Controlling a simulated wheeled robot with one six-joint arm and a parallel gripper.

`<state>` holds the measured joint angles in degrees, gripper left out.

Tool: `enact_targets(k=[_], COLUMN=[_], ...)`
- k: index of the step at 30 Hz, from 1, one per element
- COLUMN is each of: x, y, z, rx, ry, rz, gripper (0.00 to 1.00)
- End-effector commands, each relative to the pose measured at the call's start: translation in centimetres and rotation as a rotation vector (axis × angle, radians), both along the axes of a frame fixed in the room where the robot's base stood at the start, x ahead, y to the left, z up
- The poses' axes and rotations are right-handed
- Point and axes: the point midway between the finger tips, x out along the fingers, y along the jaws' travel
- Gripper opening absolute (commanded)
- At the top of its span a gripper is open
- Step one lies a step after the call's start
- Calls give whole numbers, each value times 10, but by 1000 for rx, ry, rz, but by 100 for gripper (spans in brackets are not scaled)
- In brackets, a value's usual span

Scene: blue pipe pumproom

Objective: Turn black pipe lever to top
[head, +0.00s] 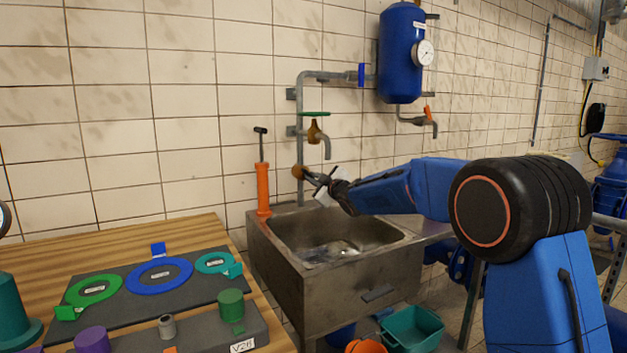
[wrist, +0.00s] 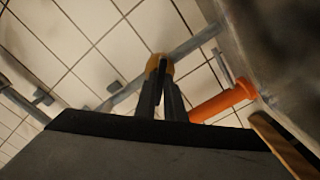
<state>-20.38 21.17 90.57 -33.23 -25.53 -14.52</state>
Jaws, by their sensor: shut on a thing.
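My gripper (head: 313,178) is shut at the brass valve body (head: 298,171) low on the grey wall pipe (head: 300,110), over the sink's back left. In the wrist view, its two dark fingers (wrist: 162,90) point at the same yellow-brown valve body, close together. The black pipe lever is not clearly separate from the dark fingers. It seems to be between them, mostly hidden, so its angle cannot be read.
A metal sink (head: 320,290) stands below my gripper. An orange hand pump (head: 262,188) stands left of the pipe. A tap with a green lever (head: 314,113) is above. A wooden table (head: 200,232) with coloured rings is at left. A blue tank (head: 400,60) hangs above.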

Motion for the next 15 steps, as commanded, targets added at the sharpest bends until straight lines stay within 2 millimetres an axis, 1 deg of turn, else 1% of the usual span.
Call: enact_targets(k=[4,12,15], x=[0,0,0], y=[0,0,0], z=[0,0,0], rx=[-47,-193,-216], ry=[-31,-129,-144], rz=[1,0,0], gripper=[0,0,0])
